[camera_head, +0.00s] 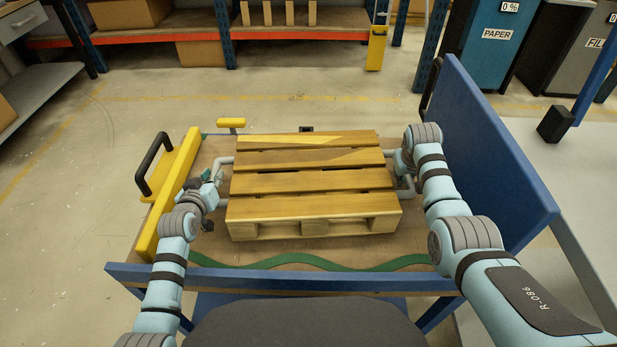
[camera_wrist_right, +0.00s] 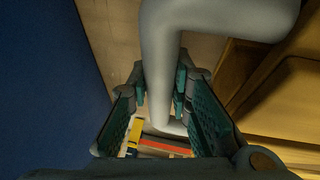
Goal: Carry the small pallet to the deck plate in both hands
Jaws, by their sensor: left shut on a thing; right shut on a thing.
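The small wooden pallet (camera_head: 312,182) is in the middle of the head view, level, over a brown deck with a blue front edge (camera_head: 290,278). Whether it rests on the deck or hangs just above it, I cannot tell. It has a grey handle at each side. My left gripper (camera_head: 212,182) is shut on the left handle (camera_head: 222,161). My right gripper (camera_head: 403,168) is shut on the right handle, partly hidden by my arm. In the right wrist view the fingers (camera_wrist_right: 160,95) close around the grey handle bar (camera_wrist_right: 157,60), with the pallet's wood (camera_wrist_right: 285,95) to the right.
A blue panel (camera_head: 485,150) stands close to the right of my right arm. A yellow rail (camera_head: 172,195) with a black handle (camera_head: 153,163) runs along the left side. A small yellow piece (camera_head: 231,124) is at the back left. A green wavy strip (camera_head: 310,262) lies in front.

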